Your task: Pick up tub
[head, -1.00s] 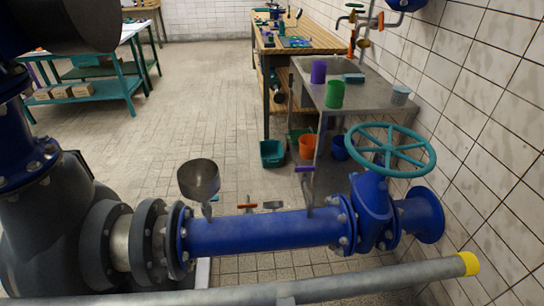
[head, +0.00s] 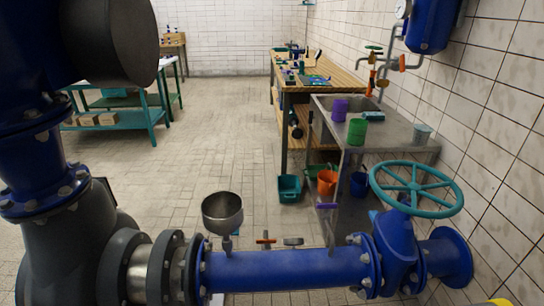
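A teal tub (head: 289,188) stands upright on the tiled floor, left of the metal sink bench. An orange bucket (head: 327,183) stands just right of it and a blue bucket (head: 358,184) stands farther right under the bench. A green container (head: 311,172) is partly hidden behind the orange bucket. On the bench top are a purple cup (head: 340,110), a green cup (head: 357,132) and a grey pail (head: 422,133). Which of these vessels is the tub is not certain; the teal one looks most like it. My gripper is not in view.
A blue pipe (head: 285,271) with a teal handwheel (head: 416,188) and a metal funnel (head: 222,212) crosses the foreground. A large blue and grey pump fills the left. A wooden workbench (head: 330,82) stands behind the sink bench (head: 400,158). Open floor (head: 215,130) lies in the middle.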

